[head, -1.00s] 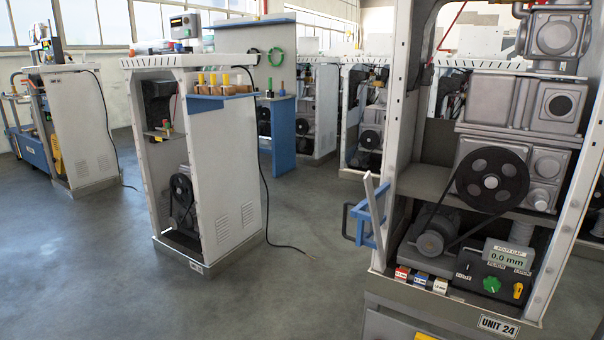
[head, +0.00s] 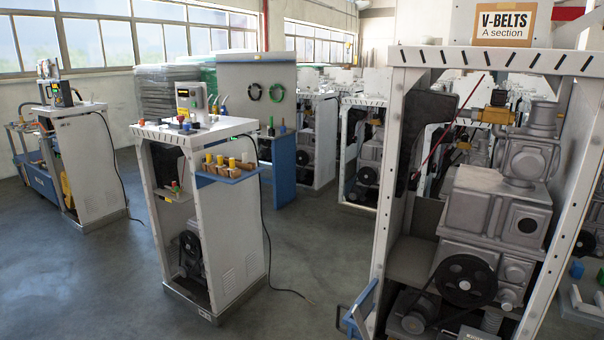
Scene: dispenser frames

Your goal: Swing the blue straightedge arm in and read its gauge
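The blue straightedge arm (head: 358,313) shows at the bottom edge in the head view, at the left front post of the large machine frame (head: 384,200). It sticks out to the left of the frame, swung outward, and its lower part is cut off. Inside the frame is a black pulley wheel (head: 463,282) with a belt. The gauge readout is not in view now. Neither of my grippers is in view.
A second white cabinet (head: 225,200) with a blue shelf of yellow-topped pieces (head: 229,168) stands to the left. Grey floor (head: 310,255) is clear between them. A black cable lies by the cabinet.

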